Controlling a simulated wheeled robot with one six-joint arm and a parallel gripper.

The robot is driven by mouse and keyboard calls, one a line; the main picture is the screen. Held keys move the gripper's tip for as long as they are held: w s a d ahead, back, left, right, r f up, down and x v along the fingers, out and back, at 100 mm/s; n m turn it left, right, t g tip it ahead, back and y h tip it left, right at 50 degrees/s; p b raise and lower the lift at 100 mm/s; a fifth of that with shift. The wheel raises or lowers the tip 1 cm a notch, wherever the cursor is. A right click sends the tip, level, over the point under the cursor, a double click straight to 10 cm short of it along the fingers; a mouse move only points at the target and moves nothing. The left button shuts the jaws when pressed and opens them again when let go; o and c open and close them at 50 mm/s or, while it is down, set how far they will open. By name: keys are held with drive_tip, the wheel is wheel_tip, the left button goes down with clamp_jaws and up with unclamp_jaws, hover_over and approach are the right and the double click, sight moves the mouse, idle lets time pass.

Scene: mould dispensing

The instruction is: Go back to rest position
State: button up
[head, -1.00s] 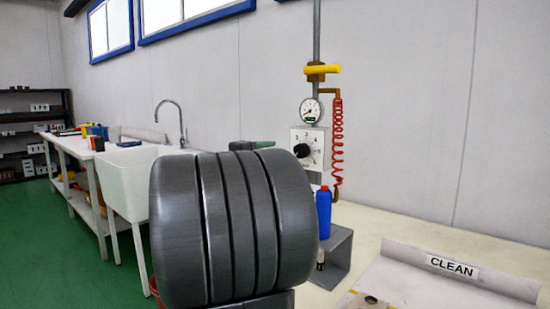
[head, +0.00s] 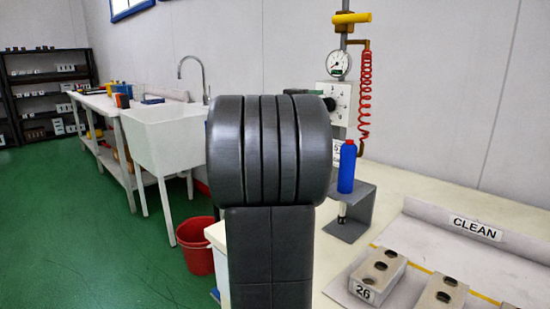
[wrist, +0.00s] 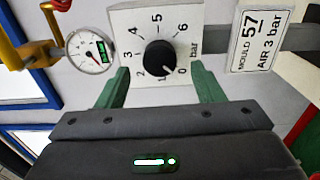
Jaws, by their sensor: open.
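My gripper (wrist: 160,74) shows in the wrist view with its two green fingers apart and nothing between them that I can see held. Beyond them is the white dial box with a black knob (wrist: 160,58) and a scale from 0 to 6 bar. The knob's mark seems to point near 0. In the head view, my dark arm covers the middle, and a bit of green finger shows just left of the dial box (head: 341,99). The gap between fingertips and box is hard to judge.
A pressure gauge (head: 338,65), red coiled hose (head: 365,90) and blue bottle (head: 347,167) stand near the dial box. A sink (head: 165,135) and red bucket (head: 197,247) are left. Green floor is open at far left.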

drive_tip(key=x, duration=0.4)
drive_tip(key=shift+d, duration=0.1)
